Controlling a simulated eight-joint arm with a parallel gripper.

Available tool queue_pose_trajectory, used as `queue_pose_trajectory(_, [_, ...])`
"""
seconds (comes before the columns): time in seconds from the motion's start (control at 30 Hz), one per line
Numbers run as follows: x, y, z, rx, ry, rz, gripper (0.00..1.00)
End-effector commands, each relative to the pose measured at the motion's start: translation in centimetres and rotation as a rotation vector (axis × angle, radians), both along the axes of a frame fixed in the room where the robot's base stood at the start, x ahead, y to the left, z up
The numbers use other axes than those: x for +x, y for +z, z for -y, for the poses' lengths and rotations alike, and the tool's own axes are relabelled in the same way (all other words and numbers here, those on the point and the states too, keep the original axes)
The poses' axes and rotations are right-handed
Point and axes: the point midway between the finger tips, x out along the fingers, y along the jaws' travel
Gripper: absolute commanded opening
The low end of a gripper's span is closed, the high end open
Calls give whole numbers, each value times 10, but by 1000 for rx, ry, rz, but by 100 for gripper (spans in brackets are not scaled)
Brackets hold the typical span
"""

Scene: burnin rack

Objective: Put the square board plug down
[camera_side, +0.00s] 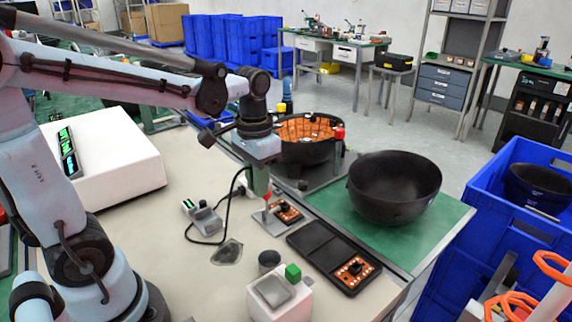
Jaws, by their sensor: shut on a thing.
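My gripper (264,196) points down over the table, just left of a small orange-brown board (288,212). It is shut on the square board plug, which is small and mostly hidden at the fingertips. I cannot tell whether the plug touches anything below. A black cable (232,196) rises beside my gripper and loops down onto the tabletop. The small board lies beside a pale flat plate (268,222) under my gripper.
A black two-part tray (312,243) holds another orange-brown board (357,271) in its near part. A black bowl (394,186) sits on a green mat.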

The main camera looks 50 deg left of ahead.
Motion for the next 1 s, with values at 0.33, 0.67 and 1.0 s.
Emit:
queue_pose_trajectory(0.33, [-3,-23,-38,0,8,0,0])
queue_pose_trajectory(0.67, [4,-61,-101,0,5,0,0])
queue_pose_trajectory(1.0, [5,-81,-115,0,-1,0,0])
